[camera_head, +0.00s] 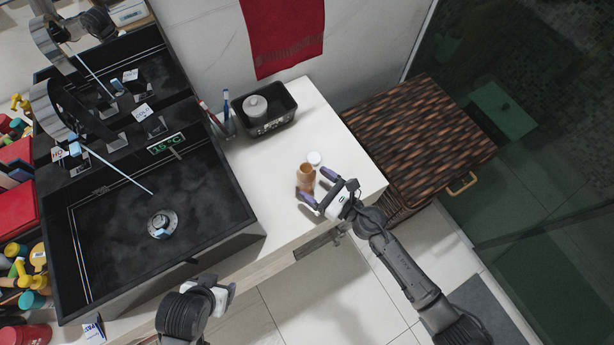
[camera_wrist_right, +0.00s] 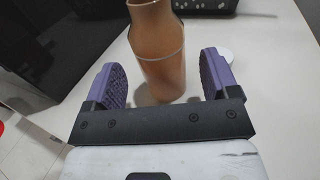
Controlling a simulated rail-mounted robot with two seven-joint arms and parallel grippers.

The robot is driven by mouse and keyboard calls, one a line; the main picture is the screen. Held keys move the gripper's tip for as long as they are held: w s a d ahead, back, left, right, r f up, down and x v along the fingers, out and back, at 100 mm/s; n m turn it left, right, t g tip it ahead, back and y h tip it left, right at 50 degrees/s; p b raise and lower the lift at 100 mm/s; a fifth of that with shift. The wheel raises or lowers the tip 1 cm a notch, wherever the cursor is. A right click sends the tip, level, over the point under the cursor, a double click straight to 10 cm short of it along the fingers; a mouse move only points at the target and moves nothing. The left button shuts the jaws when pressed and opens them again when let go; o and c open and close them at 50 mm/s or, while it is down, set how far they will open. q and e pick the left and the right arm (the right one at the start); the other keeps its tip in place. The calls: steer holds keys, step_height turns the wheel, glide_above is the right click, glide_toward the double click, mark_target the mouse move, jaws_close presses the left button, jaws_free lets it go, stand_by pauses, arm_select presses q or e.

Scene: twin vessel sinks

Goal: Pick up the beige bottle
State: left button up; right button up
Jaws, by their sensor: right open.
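The beige bottle (camera_head: 305,176) stands upright on the white counter near its front right part. In the right wrist view the bottle (camera_wrist_right: 160,60) is between and slightly beyond the two purple fingers. My right gripper (camera_head: 315,190) is open, with its fingers to either side of the bottle's near side; it also shows in the right wrist view (camera_wrist_right: 168,80). I see clear room between the fingers and the bottle. My left arm's end (camera_head: 205,305) is at the bottom, in front of the counter; its fingers are hidden.
A small white round lid or dish (camera_head: 314,158) lies just behind the bottle. A black tray (camera_head: 276,118) with a grey jar (camera_head: 255,106) stands farther back, beside a cup with toothbrushes (camera_head: 222,122). The black sink (camera_head: 225,190) is left; a wicker hamper (camera_head: 425,135) is right.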

mark_target(303, 175)
steer(key=shift+x, duration=2.4)
steer(key=c, duration=1)
steer(key=shift+r, duration=0.1)
